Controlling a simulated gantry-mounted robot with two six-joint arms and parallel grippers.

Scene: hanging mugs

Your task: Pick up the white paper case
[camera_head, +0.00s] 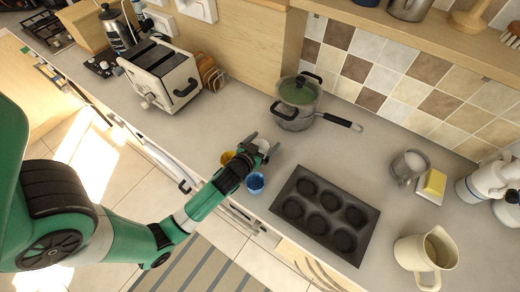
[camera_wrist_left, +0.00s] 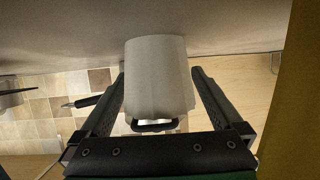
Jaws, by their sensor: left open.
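The white paper case (camera_head: 262,146) stands on the counter near its front edge, partly hidden by my left gripper (camera_head: 264,143). In the left wrist view the white case (camera_wrist_left: 158,75) is large and central, with a fluted wall. The two fingers of my left gripper (camera_wrist_left: 159,78) are open, one on each side of it, with a small gap visible at each side. A blue paper case (camera_head: 255,183) stands close by on the front side, and a yellow one (camera_head: 227,158) is partly hidden beside the gripper. My right gripper is not in view.
A dark muffin tin (camera_head: 325,213) lies to the right of the cases. A lidded pot (camera_head: 296,104) with a long handle stands behind. A toaster (camera_head: 161,75) stands at the left, and a cream jug (camera_head: 425,255) at the right. The counter between pot and tin is clear.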

